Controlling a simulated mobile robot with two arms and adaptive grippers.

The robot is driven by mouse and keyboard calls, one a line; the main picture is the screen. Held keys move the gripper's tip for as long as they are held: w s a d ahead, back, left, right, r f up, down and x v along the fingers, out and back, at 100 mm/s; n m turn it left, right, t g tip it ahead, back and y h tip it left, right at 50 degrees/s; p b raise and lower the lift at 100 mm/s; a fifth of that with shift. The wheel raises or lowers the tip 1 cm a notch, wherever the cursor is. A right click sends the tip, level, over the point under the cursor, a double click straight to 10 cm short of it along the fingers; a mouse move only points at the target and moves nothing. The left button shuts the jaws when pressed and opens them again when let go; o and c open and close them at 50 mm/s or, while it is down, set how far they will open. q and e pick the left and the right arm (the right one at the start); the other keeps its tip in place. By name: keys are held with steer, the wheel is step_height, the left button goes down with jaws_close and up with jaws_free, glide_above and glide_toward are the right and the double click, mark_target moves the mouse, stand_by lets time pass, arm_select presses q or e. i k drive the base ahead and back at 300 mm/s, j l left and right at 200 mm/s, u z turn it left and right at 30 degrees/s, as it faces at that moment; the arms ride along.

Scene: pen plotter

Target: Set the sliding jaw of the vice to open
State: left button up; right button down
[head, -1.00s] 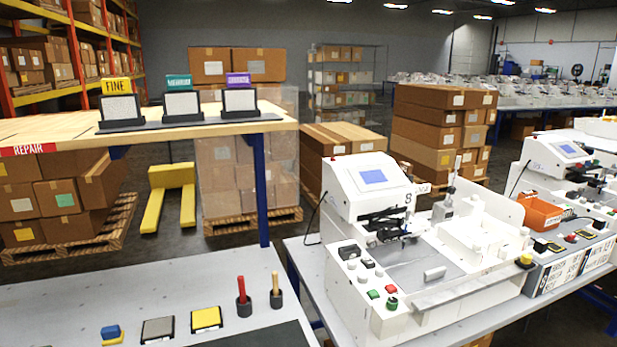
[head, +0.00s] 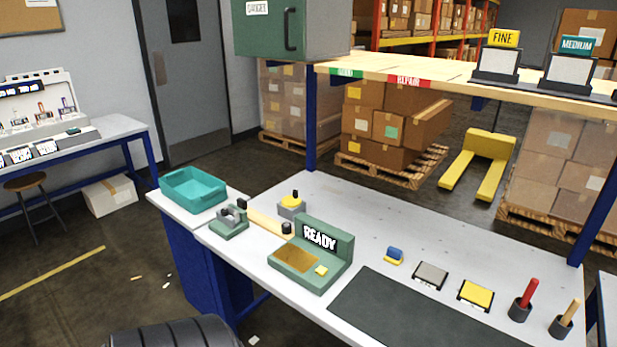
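A small green device with a grey metal upper part (head: 230,222), which looks like the vice, stands near the left end of the light grey workbench (head: 365,222). It is too small to tell which part is its sliding jaw or whether the jaw is open. Neither of my grippers is in view.
Beside the device are a teal tray (head: 193,190), a wooden roller-like bar (head: 268,222), a yellow-topped grey block (head: 292,206) and a green READY fixture (head: 312,255). Pads and two upright handled tools stand further right. A dark mat (head: 415,312) lies in front.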

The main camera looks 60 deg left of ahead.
mark_target(222, 215)
steer(key=u, duration=2.4)
